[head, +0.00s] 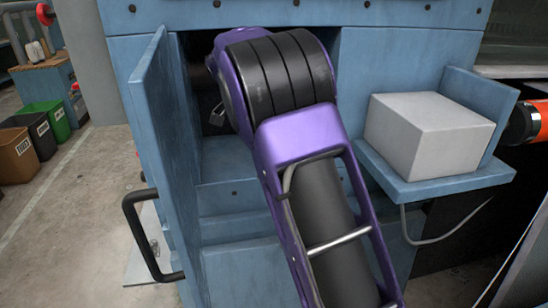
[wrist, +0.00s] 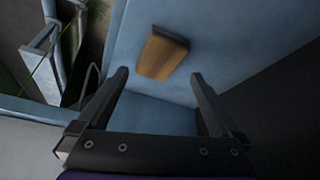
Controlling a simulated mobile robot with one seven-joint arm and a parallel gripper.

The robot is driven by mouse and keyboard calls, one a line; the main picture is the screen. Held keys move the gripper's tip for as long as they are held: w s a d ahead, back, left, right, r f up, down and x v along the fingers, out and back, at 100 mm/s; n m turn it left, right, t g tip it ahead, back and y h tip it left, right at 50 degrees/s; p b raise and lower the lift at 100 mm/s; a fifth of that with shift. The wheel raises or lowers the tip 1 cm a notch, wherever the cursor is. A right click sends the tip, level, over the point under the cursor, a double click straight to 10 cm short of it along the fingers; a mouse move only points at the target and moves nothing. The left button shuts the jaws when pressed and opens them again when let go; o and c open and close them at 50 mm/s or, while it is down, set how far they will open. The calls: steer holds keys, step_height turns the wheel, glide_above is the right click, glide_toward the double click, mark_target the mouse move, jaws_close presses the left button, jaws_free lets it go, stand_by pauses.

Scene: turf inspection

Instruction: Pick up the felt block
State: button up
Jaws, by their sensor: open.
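In the wrist view, a small block with a tan side and a darker face (wrist: 163,53), which looks like the felt block, rests against a blue surface inside the blue cabinet. My gripper (wrist: 159,75) is open and empty. Its two dark fingers point towards the block, one on each side in the picture. The block appears beyond the fingertips, and I see no contact. In the head view, my purple and black arm reaches into the cabinet opening and hides the gripper and the block.
The blue cabinet door (head: 165,150) stands open left of my arm, with a black handle (head: 145,235). A pale box (head: 425,130) sits on a blue side shelf (head: 440,185) to the right. Several bins (head: 35,140) stand on the floor at far left. The cabinet walls are close around the arm.

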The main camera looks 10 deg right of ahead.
steer(key=x, duration=0.5)
steer(key=shift+s+b, duration=0.15)
steer(key=shift+b, duration=0.15)
steer(key=c, duration=1.1)
steer(key=shift+o, duration=0.2)
